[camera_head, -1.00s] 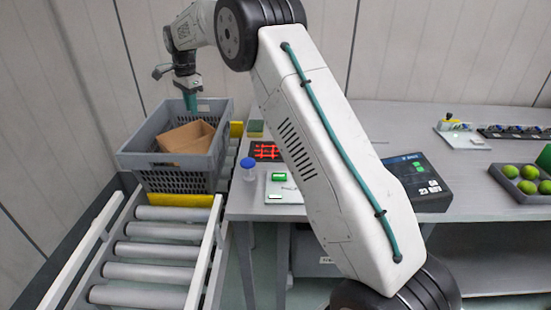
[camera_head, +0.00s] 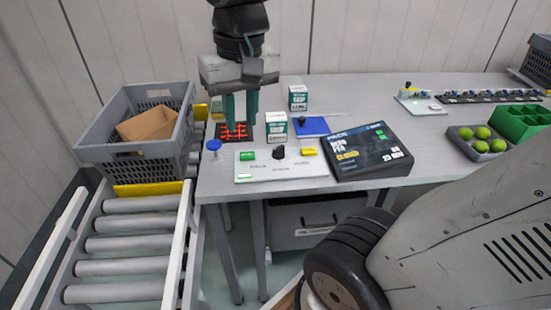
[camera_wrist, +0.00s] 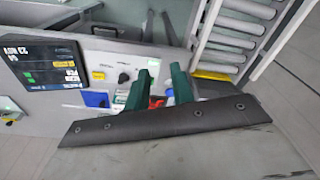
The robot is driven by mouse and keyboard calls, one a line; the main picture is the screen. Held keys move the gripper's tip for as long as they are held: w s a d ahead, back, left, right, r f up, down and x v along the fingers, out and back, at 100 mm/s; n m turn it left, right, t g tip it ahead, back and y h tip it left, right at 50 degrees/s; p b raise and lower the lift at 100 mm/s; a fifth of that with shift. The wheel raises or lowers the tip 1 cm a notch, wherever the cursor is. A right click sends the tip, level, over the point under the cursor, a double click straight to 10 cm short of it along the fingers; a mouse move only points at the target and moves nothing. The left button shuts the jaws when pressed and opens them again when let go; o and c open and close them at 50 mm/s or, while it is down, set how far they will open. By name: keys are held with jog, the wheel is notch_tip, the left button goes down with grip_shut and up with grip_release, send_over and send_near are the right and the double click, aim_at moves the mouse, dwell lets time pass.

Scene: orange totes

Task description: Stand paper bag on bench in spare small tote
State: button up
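My gripper (camera_head: 241,115) points down over the red-lit dark pad (camera_head: 236,133) at the left of the bench (camera_head: 345,90). Its two teal fingers are apart, also in the wrist view (camera_wrist: 160,85), with nothing clearly held between them. No paper bag shows clearly on the bench. A brown open-topped box or bag (camera_head: 150,123) lies tilted in the large grey tote (camera_head: 112,153) on the conveyor, left of my gripper. I cannot tell which it is. I cannot pick out a spare small tote for certain; a green bin (camera_head: 520,122) stands at the right.
Two small white cartons (camera_head: 277,127) (camera_head: 298,98), a blue pad (camera_head: 310,126), a blue-capped jar (camera_head: 214,150), a switch panel (camera_head: 281,163) and a dark display (camera_head: 368,150) crowd the bench near my gripper. A tray of green fruit (camera_head: 480,144) is at right.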

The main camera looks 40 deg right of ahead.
jog(key=s+f+n, duration=0.2)
jog(key=s+f, duration=0.3)
jog(key=s, duration=0.3)
jog(key=shift+s+n, duration=0.25)
jog(key=shift+n, duration=0.05)
jog(key=shift+f, duration=0.1)
dwell(0.5)
